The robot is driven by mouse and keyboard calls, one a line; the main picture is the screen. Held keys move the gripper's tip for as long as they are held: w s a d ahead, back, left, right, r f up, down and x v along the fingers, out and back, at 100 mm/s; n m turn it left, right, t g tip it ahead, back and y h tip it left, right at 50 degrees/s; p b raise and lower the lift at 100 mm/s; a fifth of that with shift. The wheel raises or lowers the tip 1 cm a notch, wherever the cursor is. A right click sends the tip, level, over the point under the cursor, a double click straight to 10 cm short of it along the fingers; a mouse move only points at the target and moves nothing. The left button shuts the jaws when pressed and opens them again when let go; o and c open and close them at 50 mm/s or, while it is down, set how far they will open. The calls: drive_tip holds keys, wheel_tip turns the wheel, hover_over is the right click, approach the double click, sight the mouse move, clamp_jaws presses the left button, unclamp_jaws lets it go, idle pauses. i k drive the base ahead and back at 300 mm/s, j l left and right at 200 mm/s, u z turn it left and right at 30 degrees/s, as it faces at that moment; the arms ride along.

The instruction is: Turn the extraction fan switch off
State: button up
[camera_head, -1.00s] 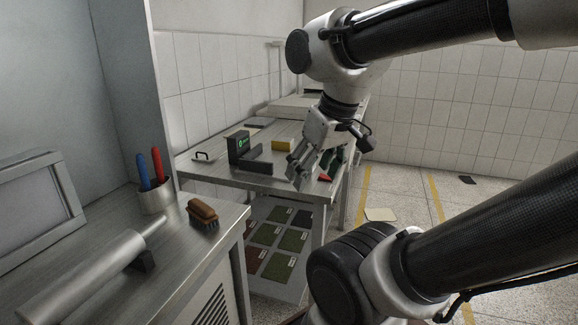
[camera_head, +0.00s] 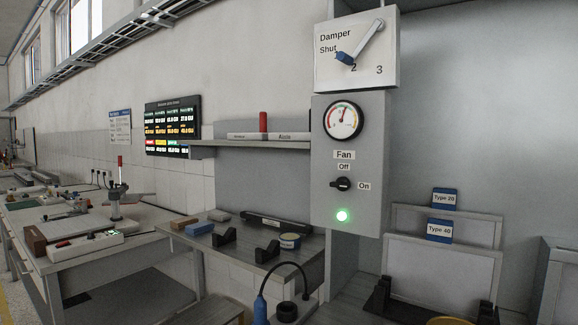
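The extraction fan switch (camera_head: 341,184) is a black rotary knob on a grey wall panel (camera_head: 324,222) right of centre. The label "Off" sits above it and "On" to its right. The knob's bar lies about level, in line with "On". A green lamp (camera_head: 343,216) below the knob is lit. A round gauge (camera_head: 343,120) sits above the "Fan" label. My gripper is not in view.
Above the panel is a damper box (camera_head: 380,75) with a lever and blue tip. A shelf (camera_head: 250,144) runs left of the panel. Below are a cluttered bench (camera_head: 215,243), a blue-handled corded tool (camera_head: 261,308) and racked plates (camera_head: 445,262). The panel's front looks clear.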

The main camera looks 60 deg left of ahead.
sight(342, 183)
drive_tip(key=k+u, duration=0.15)
drive_tip(key=u, duration=1.55)
